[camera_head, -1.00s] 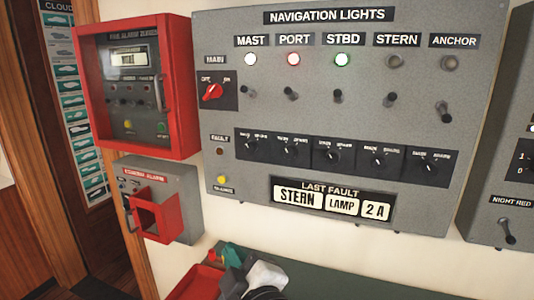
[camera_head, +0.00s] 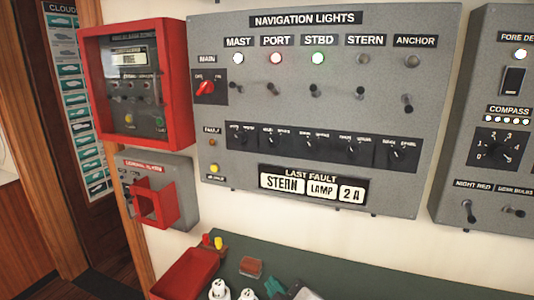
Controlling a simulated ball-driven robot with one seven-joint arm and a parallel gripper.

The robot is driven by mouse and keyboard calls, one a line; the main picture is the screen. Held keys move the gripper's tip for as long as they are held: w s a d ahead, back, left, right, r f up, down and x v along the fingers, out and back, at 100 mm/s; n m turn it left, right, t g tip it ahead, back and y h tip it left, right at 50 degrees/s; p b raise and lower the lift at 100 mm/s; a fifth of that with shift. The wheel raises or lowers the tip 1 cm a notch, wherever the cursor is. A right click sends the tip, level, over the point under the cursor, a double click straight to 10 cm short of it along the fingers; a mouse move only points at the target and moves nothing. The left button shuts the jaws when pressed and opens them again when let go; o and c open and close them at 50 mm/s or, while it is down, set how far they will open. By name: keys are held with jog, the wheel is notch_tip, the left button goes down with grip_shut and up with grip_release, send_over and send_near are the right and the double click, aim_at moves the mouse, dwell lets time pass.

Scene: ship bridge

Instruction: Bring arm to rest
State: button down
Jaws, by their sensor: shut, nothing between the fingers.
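The rest of my arm is out of the frame.
The navigation lights panel (camera_head: 330,150) hangs behind; mast, port and stbd lamps glow.

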jog(key=s+d+f+m+g+h, duration=0.2)
jog(key=s+d+f+m+g, duration=0.15)
jog(key=s+d+f, duration=0.45)
jog(key=s+d+f+m+g+h, duration=0.3)
jog(key=s+d+f+m, duration=0.1)
jog(key=d+f, duration=0.7)
jog(key=s+d+f+m+g, duration=0.2)
jog(key=s+f, duration=0.1)
jog(key=s, duration=0.3)
jog(key=s+d+f+m+g+b, duration=0.1)
jog(key=s+d+f+m+g, duration=0.1)
jog(key=s, duration=0.5)
jog(key=s+d+f+m+g, duration=0.2)
jog(key=s+f, duration=0.1)
jog(key=s, duration=0.4)
jog(key=shift+s+d+f, duration=0.2)
jog(key=shift+f, duration=0.2)
jog(key=c, duration=1.8)
grip_release()
